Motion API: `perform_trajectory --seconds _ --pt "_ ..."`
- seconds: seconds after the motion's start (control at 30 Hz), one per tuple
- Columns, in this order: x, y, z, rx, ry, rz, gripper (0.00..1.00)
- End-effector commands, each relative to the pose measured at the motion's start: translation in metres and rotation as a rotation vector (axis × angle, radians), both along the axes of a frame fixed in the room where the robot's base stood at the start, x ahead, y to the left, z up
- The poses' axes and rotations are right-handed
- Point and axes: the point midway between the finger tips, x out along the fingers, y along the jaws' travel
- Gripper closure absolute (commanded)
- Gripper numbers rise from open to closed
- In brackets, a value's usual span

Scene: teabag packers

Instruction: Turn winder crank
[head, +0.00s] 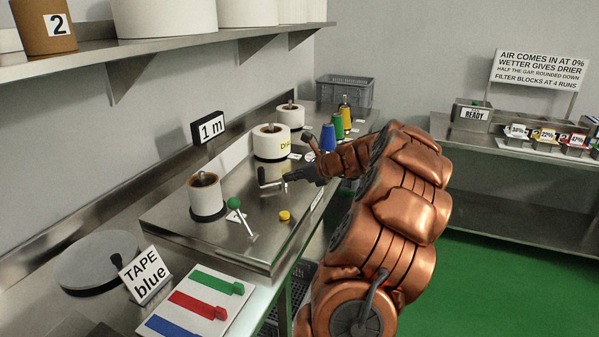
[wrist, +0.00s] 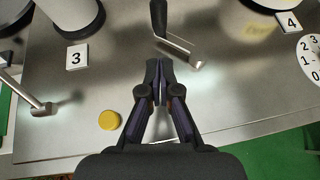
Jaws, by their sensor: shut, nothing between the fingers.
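The winder crank (head: 268,182) stands on the steel bench top, with a black grip and a metal arm. In the wrist view the crank (wrist: 182,50) lies just beyond my fingertips, its black grip (wrist: 158,18) pointing away at the top. My gripper (head: 288,178) is shut and empty, close beside the crank on its right in the head view. In the wrist view my gripper (wrist: 159,70) has its fingertips together, pointing toward the crank. I cannot tell whether they touch it.
A green-knobbed lever (head: 241,218) and a yellow button (head: 284,215) sit nearer on the bench. White rolls (head: 206,195) (head: 271,142) stand on its left and behind. Coloured cones (head: 328,138) stand behind my arm. A shelf (head: 150,48) runs along the wall above.

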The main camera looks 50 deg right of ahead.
Motion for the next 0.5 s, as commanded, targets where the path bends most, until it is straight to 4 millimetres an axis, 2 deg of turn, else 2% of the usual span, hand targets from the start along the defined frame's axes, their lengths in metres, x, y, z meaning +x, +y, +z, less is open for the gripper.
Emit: perform_trajectory --seconds 0.23,0.5 --pt "0.037 0.004 -0.021 -0.001 0.002 -0.001 1.0" --pt "0.067 0.008 -0.02 -0.001 0.002 -0.001 1.0"
